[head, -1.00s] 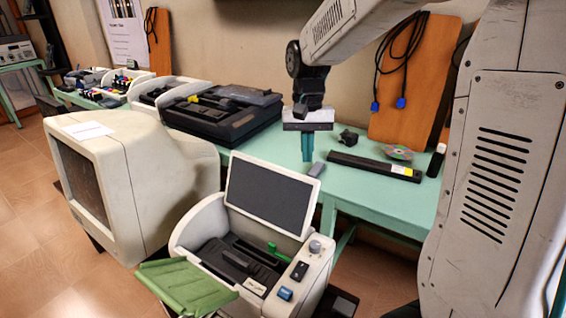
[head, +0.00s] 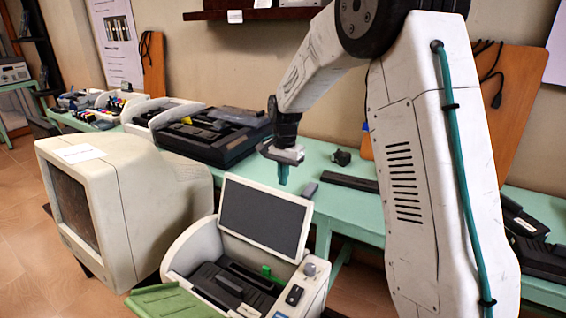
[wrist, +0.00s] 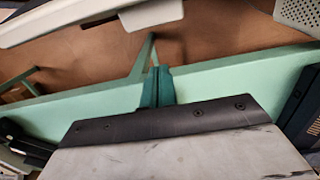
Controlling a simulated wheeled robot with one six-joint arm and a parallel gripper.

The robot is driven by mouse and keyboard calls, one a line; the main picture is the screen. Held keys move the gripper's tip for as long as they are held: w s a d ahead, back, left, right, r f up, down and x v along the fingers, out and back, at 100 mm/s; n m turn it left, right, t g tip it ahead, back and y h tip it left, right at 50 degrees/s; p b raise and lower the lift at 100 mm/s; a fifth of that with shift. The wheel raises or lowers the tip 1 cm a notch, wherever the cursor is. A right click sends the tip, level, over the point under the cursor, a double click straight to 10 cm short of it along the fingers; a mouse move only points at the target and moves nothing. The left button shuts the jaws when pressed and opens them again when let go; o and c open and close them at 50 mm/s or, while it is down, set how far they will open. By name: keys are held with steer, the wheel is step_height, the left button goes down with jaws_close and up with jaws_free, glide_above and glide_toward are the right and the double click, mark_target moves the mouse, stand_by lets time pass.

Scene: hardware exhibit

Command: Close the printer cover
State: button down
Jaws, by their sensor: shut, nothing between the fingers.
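The printer (head: 245,285) is a cream machine at the bottom centre of the head view. Its cover (head: 264,218), a pale frame with a dark panel, stands up open at the back, leaning slightly. The dark inside with a green part is exposed. My gripper (head: 283,176) is shut and empty. In the head view it appears just above the cover's top edge, pointing down; I cannot tell the gap. Its teal fingers (wrist: 157,87) show in the wrist view over the green table, with a pale edge, likely the cover, across the top.
A green table (head: 345,207) runs behind the printer, with a black machine (head: 215,135) and a dark bar (head: 350,183) on it. A bulky cream monitor (head: 125,205) stands left of the printer. A green tray (head: 165,302) juts from the printer's front.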

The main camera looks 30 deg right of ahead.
steer(key=s+a, duration=0.2)
steer(key=a, duration=0.1)
steer(key=shift+s+f, duration=0.1)
steer(key=shift+f, duration=0.05)
stand_by(0.5)
